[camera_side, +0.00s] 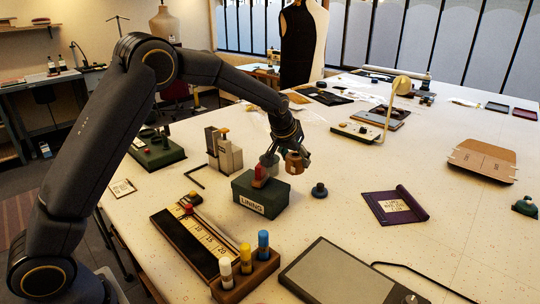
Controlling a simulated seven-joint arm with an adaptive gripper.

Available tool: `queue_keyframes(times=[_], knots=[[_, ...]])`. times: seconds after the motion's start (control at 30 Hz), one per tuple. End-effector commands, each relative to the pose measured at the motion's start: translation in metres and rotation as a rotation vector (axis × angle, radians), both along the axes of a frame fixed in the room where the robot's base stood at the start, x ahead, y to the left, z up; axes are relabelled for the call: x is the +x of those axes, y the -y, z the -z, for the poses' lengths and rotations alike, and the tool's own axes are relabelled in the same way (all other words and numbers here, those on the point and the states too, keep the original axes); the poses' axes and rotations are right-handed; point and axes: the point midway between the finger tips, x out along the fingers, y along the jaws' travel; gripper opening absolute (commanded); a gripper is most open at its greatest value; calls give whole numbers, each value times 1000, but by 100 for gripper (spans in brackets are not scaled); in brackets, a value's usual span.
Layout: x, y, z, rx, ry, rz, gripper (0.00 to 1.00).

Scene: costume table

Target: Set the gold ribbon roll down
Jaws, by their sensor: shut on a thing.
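My gripper (285,154) hangs just above and behind the dark green box labelled LINING (262,196). It is shut on a small brownish-gold roll (296,164), which I take to be the gold ribbon roll. The roll shows at the right side of the fingers, above the table, near the box's back right corner. The fingers partly hide it, and I cannot tell whether it touches anything below. A red piece (259,177) stands on top of the box, left of the roll, with a grey rounded part (269,160) behind it.
A dark round knob-like piece (319,190) sits right of the box. A wooden rack (245,276) holds white, yellow and blue tubes in front. A grey tablet (345,279), purple folder (396,206) and grey block device (226,152) stand around. White table between box and folder is mostly clear.

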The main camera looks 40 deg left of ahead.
Motion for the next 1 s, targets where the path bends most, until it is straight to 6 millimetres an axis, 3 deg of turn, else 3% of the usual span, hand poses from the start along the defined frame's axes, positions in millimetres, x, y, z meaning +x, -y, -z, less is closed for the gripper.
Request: queue_keyframes(times=[0.07, 0.17, 0.33, 0.5, 0.7, 0.87, 1.0], knots=[[-6, 4, 4, -3, -2, 42, 18], [-17, 28, 7, -3, -1, 137, 18], [-44, 87, 5, -2, 1, 331, 18], [-88, 162, -8, -1, 2, 560, 18], [-130, 219, -25, 0, 3, 714, 18], [-136, 237, -33, -1, 2, 751, 18], [-115, 248, -21, 0, -4, 755, 18]])
